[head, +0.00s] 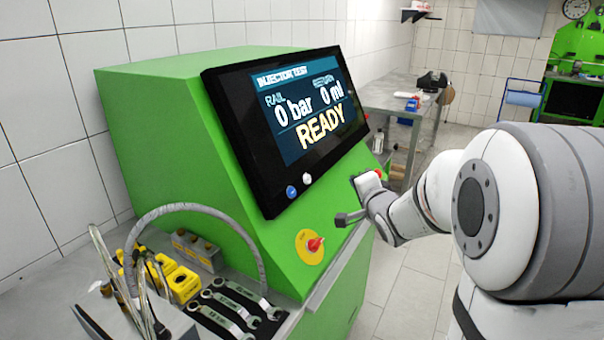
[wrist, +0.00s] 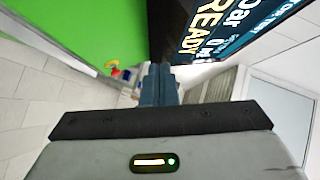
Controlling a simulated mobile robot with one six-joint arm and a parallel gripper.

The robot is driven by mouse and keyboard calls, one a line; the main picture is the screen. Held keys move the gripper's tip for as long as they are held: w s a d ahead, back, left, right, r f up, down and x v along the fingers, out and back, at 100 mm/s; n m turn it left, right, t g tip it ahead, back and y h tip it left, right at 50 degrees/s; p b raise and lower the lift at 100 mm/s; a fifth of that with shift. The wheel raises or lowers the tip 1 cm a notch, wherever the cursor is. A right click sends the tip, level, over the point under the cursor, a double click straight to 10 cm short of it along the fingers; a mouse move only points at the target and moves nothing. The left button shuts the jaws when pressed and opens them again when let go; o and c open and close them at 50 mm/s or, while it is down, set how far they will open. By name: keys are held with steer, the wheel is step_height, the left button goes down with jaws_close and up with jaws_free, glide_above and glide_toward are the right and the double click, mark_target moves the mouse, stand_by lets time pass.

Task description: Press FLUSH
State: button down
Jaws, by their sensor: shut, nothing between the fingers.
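A blue button (head: 291,191) and a white button (head: 307,179) sit on the lower edge of the screen frame. I cannot read a FLUSH label on either.
A red knob on a yellow disc (head: 304,247) is on the bench front, left of and below my gripper. Wrenches (head: 235,310), a looped grey hose (head: 190,208) and yellow parts (head: 181,282) lie on the front ledge. A grey table (head: 385,96) stands behind.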

mark_target(307, 179)
steer(key=shift+w+a+r+m+t+y, duration=0.2)
steer(key=shift+w+m+t+y, duration=0.2)
steer(key=shift+y, duration=0.3)
steer(key=shift+w+a+r+m+t+y, duration=0.25)
steer(key=shift+w+m+t+y, duration=0.15)
steer(key=shift+y, duration=0.3)
steer(key=shift+w+a+r+m+t+y, duration=0.25)
steer(key=shift+w+y, duration=0.2)
steer(key=shift+y, duration=0.25)
steer(key=shift+f, duration=0.1)
steer(key=w+a+f+b, duration=0.3)
steer(key=w+a, duration=0.1)
steer(key=a, duration=0.2)
steer(key=shift+w+a+f+b, duration=0.2)
steer(key=shift+w+f+b, duration=0.1)
steer(key=shift+f, duration=0.05)
stand_by(0.5)
steer(key=shift+w+a+f, duration=0.15)
steer(key=shift+w+a, duration=0.1)
steer(key=shift+a, duration=0.05)
